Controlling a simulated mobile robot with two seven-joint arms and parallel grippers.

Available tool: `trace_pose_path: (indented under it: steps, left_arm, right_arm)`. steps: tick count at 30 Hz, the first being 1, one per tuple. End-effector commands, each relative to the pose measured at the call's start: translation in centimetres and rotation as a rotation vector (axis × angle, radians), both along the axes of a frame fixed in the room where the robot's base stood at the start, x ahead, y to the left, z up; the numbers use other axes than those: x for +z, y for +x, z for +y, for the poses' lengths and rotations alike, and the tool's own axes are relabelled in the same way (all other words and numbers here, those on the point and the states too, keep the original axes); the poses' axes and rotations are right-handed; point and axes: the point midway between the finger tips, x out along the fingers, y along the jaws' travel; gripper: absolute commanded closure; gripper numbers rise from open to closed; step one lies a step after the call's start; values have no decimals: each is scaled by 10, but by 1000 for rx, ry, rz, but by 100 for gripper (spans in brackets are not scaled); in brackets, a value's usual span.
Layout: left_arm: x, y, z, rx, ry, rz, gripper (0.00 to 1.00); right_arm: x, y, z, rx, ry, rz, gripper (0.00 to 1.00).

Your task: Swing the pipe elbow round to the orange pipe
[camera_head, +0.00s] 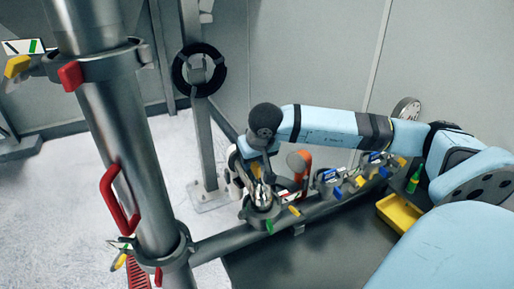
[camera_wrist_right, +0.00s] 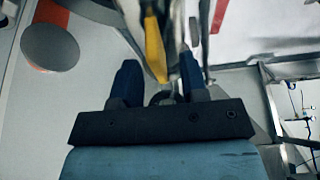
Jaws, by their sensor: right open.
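My right gripper (camera_head: 250,163) points down over a shiny metal fitting (camera_head: 262,194) on the rail, which may be the pipe elbow; its bend is hard to make out. In the right wrist view my gripper (camera_wrist_right: 160,78) is open, its blue fingers spread. A yellow lever (camera_wrist_right: 155,48) and blurred metal show between them; I cannot tell whether the fingers touch them. The orange pipe (camera_head: 305,172) stands just right of the fitting. A grey disc edged in orange (camera_wrist_right: 50,45), likely its end, shows at the upper left of the wrist view. My left gripper is out of view.
A thick steel pipe (camera_head: 137,165) with a red handle (camera_head: 117,200) and clamps rises at the left. Small valves with blue and yellow levers (camera_head: 330,178) line the rail. A yellow bin (camera_head: 398,213) lies at the right.

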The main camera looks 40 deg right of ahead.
Motion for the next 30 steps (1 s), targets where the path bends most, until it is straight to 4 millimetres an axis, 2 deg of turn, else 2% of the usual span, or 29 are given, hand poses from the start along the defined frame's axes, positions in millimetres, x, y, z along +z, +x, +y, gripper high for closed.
trace_pose_path:
  steps: [4, 12, 13, 18, 25, 30]
  left_arm:
    - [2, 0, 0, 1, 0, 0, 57]
    - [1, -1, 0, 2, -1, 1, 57]
    - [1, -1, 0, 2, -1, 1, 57]
    - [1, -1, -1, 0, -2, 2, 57]
    - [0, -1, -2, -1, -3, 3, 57]
    - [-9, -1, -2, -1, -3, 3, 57]
  right_arm:
    - [-7, 3, -1, 0, 0, -1, 60]
    - [-9, 3, -1, 0, 0, -1, 60]
    - [-9, 3, -1, 0, 0, -1, 64]
    - [-8, 3, -1, 0, 0, -1, 100]
    - [-9, 3, -2, -7, 0, -2, 100]
    - [-10, 2, -6, -83, -1, -3, 100]
